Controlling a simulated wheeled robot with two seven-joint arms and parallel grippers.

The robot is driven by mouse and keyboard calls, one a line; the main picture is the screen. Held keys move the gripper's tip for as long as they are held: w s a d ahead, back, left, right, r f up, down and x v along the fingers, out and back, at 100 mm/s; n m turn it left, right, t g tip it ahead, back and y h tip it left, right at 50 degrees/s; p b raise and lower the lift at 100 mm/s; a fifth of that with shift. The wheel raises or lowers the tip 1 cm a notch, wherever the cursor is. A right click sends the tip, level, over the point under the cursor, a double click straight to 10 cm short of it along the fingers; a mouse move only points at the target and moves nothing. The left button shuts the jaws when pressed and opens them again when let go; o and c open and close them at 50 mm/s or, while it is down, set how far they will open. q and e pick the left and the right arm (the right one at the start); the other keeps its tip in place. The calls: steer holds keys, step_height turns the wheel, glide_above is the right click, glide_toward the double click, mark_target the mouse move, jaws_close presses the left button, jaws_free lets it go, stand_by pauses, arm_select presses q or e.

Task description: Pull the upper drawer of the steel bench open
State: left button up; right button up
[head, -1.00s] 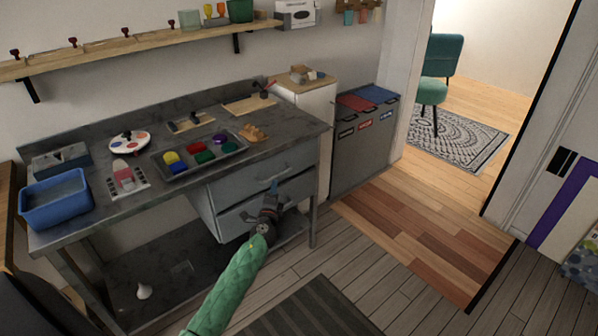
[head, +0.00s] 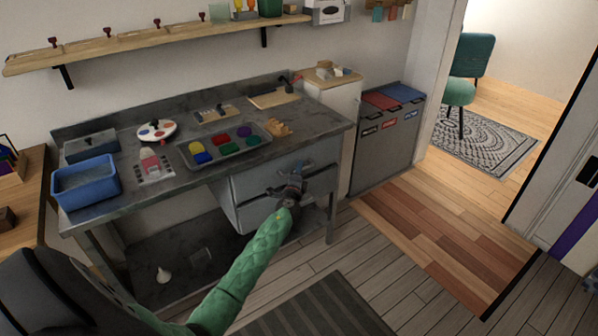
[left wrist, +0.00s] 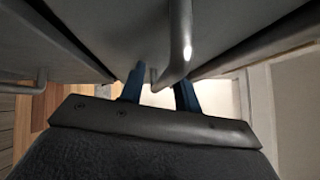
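The steel bench (head: 110,192) stands against the wall with two grey drawers under its right part. The upper drawer (head: 247,186) looks shut in the head view; my left gripper (head: 291,180) is in front of it and hides its handle. In the left wrist view, a curved metal handle (left wrist: 181,38) stands out from a grey drawer front (left wrist: 125,30). The blue fingers of the left gripper (left wrist: 160,88) are apart, with the handle's end between them in the picture. Contact cannot be told. The lower drawer (head: 262,211) is partly hidden by my arm. My right gripper is not in view.
A blue tub (head: 85,187), a paint tray (head: 222,150) and a palette (head: 156,131) rest on the bench top. A cabinet (head: 336,105) and grey bins (head: 385,138) stand to its right. The wood floor (head: 395,290) in front is clear apart from a dark mat (head: 310,310).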

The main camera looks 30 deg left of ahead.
arm_select(q)
jaws_close()
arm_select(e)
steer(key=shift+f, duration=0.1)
